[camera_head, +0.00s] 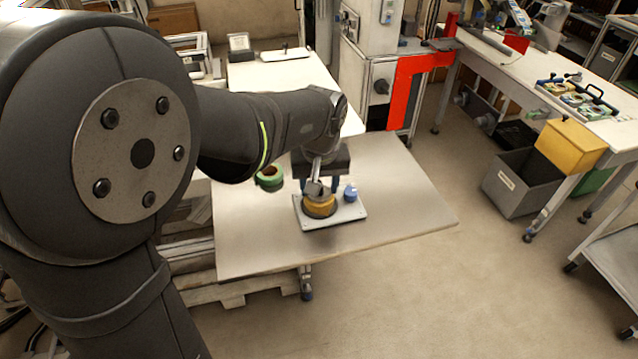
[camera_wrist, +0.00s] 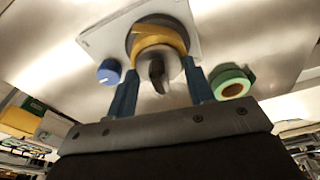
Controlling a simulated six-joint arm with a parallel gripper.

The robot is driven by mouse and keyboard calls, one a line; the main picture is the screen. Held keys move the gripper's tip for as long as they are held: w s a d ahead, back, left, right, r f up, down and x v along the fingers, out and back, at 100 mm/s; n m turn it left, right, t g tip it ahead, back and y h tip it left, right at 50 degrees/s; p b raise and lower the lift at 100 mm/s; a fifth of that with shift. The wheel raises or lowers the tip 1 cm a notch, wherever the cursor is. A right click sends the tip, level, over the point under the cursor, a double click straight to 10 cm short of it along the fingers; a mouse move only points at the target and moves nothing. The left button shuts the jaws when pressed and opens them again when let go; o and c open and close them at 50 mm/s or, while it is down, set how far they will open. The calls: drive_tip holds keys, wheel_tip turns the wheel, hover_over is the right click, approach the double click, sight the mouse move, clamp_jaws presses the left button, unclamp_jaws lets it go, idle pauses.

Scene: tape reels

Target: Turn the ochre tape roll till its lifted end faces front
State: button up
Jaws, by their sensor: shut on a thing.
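The ochre tape roll (camera_head: 319,206) lies on a pale plate (camera_head: 346,214) on the table. In the wrist view the roll (camera_wrist: 158,36) shows beyond my fingertips. My gripper (camera_head: 319,188) is above the roll, fingers pointing down. In the wrist view my gripper (camera_wrist: 160,66) has one blue finger at each side of the roll and is shut on it. A grey metal post (camera_wrist: 157,76) stands up between the fingers at the roll's middle. I cannot make out the tape's lifted end in either view.
A blue knob (camera_head: 350,193) is on the plate, to the roll's right in the head view. A green tape roll (camera_head: 270,177) lies on the table left of the plate. The table's right part (camera_head: 415,205) is clear.

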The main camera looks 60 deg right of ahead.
drive_tip(key=shift+n, duration=0.7)
drive_tip(key=o, duration=1.2)
drive_tip(key=shift+c, duration=0.2)
wheel_tip(320, 180, up, 17)
drive_tip(key=s+a, duration=0.1)
drive_tip(key=a, duration=0.1)
drive_tip(key=shift+s+r, duration=0.15)
drive_tip(key=shift+s, duration=0.2)
drive_tip(key=f, duration=0.6)
drive_tip(key=w+d+f, duration=0.1)
drive_tip(key=f, duration=0.4)
drive_tip(key=d+f, duration=0.1)
drive_tip(key=f, duration=0.5)
drive_tip(key=shift+w+f, duration=0.35)
drive_tip(key=shift+w, duration=0.05)
drive_tip(key=shift+r+m, duration=0.2)
drive_tip(key=shift+m, duration=0.5)
